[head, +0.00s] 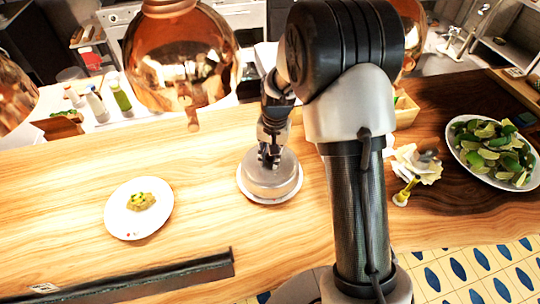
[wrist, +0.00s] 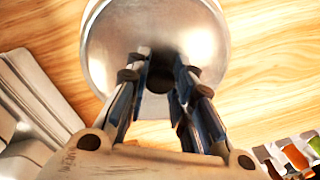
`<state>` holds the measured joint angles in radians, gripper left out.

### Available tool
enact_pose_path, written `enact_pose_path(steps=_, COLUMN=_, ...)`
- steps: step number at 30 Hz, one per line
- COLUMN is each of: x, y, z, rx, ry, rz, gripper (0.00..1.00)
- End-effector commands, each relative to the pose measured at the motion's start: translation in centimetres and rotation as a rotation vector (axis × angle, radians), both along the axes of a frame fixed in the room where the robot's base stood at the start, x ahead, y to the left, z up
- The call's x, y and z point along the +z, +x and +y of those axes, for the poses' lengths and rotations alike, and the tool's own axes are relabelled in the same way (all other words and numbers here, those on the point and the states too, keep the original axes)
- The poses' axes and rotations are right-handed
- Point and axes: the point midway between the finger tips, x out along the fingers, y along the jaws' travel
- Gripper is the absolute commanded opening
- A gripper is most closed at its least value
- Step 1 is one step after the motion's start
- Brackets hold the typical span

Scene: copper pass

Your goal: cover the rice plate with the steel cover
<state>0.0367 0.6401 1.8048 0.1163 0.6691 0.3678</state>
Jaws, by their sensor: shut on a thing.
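The steel cover (head: 270,178) is a round, domed, shiny lid. In the head view it sits on or just above a white plate (head: 269,200), whose rim shows around its base. What is under the cover is hidden. My gripper (head: 269,158) is above the cover with its fingers pointing down, shut on the dark knob at its top. In the wrist view the cover (wrist: 130,35) fills the top middle, and my fingers (wrist: 160,78) close around the knob. A second white plate (head: 125,221) with a small yellow-green mound of food (head: 141,201) stands uncovered to the left.
Copper lamps (head: 180,60) hang over the wooden counter (head: 60,180). A plate of limes (head: 492,150) is at the right, with a small brass-coloured item (head: 404,192) nearer. A dark rail (head: 130,280) lies at the front left. Bottles (head: 121,95) stand behind. Counter between the two plates is clear.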

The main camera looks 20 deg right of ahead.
Motion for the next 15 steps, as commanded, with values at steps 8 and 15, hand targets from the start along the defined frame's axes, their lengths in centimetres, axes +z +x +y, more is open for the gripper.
enact_pose_path(steps=8, x=0.02, y=0.01, z=0.0, rx=0.0, ry=0.0, rz=0.0, gripper=0.35)
enact_pose_path(steps=15, x=0.01, y=0.0, z=0.0, rx=0.0, ry=0.0, rz=0.0, gripper=0.45)
